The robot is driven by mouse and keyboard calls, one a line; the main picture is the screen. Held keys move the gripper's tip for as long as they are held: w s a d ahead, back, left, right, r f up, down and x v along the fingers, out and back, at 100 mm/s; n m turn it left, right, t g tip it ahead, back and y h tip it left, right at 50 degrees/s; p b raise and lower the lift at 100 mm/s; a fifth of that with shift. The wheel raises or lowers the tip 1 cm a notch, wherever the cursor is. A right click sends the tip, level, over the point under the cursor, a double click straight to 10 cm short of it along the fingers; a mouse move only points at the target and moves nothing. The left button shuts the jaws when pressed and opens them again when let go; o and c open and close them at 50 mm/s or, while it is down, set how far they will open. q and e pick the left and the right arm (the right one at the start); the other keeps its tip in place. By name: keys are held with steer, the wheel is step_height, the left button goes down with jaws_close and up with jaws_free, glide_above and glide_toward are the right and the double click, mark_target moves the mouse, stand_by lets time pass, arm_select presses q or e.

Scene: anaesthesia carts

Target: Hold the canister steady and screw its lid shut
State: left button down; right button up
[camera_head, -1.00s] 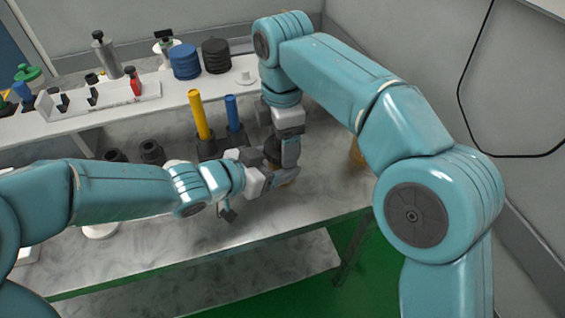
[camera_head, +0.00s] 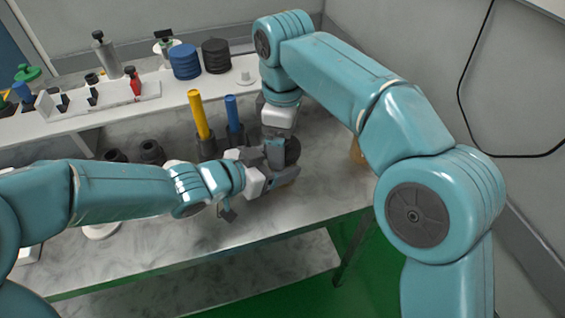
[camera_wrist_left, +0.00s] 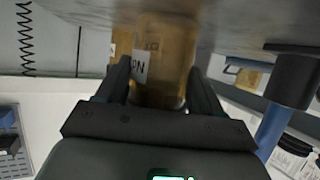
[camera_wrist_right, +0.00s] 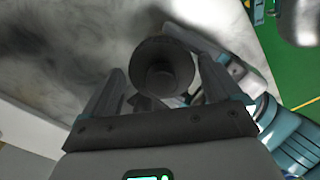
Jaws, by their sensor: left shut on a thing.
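The amber canister (camera_wrist_left: 165,60), with a white label, stands between the fingers of my left gripper (camera_wrist_left: 160,85), which is shut on it. In the head view my left gripper (camera_head: 272,172) comes in from the left and mostly hides the canister. The dark round lid (camera_wrist_right: 163,62) with a raised middle knob shows in the right wrist view; in the head view the lid (camera_head: 289,151) is partly hidden at the top of the canister. My right gripper (camera_wrist_right: 160,78) points down over the lid, its fingers apart on either side of the knob. How tightly the lid sits cannot be seen.
A yellow post (camera_head: 200,115) and a blue post (camera_head: 233,115) stand just behind the grippers. A raised shelf (camera_head: 120,113) behind holds blue discs (camera_head: 185,62), black discs (camera_head: 216,56) and a white rack (camera_head: 100,101). A brown object (camera_head: 357,152) is partly behind my right arm.

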steer(key=shift+s+r, duration=0.1)
steer(key=shift+r, duration=2.05)
steer(key=shift+c, duration=0.2)
steer(key=shift+s+n, duration=0.1)
steer(key=shift+n, duration=0.8)
steer(key=shift+s+d+r+n, duration=0.1)
steer(key=shift+d+r+n, duration=0.2)
steer(key=shift+n, duration=0.5)
steer(key=r+n, duration=0.1)
steer(key=n, duration=0.1)
steer(key=r+n, duration=0.1)
steer(key=n, duration=0.1)
steer(key=shift+d, duration=0.2)
steer(key=n, duration=0.1)
steer(key=r+n, duration=0.1)
steer(key=n, duration=0.1)
steer(key=shift+a, duration=0.1)
steer(key=shift+a+r+n, duration=0.1)
steer(key=shift+a+n, duration=0.05)
steer(key=shift+n, duration=0.25)
steer(key=shift+w+a+f, duration=0.25)
steer(key=shift+a, duration=0.05)
